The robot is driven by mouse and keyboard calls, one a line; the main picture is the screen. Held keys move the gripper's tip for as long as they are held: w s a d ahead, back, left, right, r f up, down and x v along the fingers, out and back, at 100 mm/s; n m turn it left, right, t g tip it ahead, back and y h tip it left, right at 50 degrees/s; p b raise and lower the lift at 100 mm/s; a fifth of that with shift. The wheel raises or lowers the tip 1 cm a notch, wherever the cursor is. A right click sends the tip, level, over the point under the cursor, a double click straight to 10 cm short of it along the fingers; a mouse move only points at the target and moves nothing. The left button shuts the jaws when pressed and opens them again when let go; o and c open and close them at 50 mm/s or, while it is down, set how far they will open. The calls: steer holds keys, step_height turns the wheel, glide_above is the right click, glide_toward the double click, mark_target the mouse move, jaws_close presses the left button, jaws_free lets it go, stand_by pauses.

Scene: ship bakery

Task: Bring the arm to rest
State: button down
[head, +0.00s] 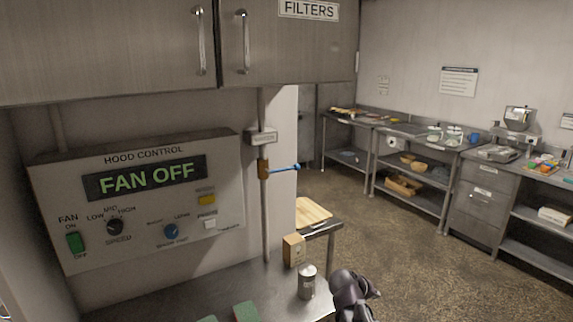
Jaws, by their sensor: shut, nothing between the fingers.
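My gripper (348,284) shows as a dark shape at the bottom edge of the head view, right of the middle. It looks shut and holds nothing. It is in front of the right end of the steel counter, just right of a metal canister (307,282), and whether the two touch cannot be told. The rest of my arm is below the picture.
A hood control panel (140,195) reading FAN OFF is on the left wall under steel cabinets (110,45). A pipe with a blue-handled valve (280,168), a small box (293,250) and a board (300,212) are nearby. Open floor (400,255) lies to the right, before steel benches.

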steer(key=s+a+f+g+y, duration=0.5)
steer(key=s+a+y, duration=0.3)
steer(key=s, duration=0.4)
steer(key=shift+s+a+f+m, duration=0.3)
steer(key=shift+a+f, duration=0.05)
steer(key=shift+f, duration=0.3)
steer(key=shift+a, duration=0.1)
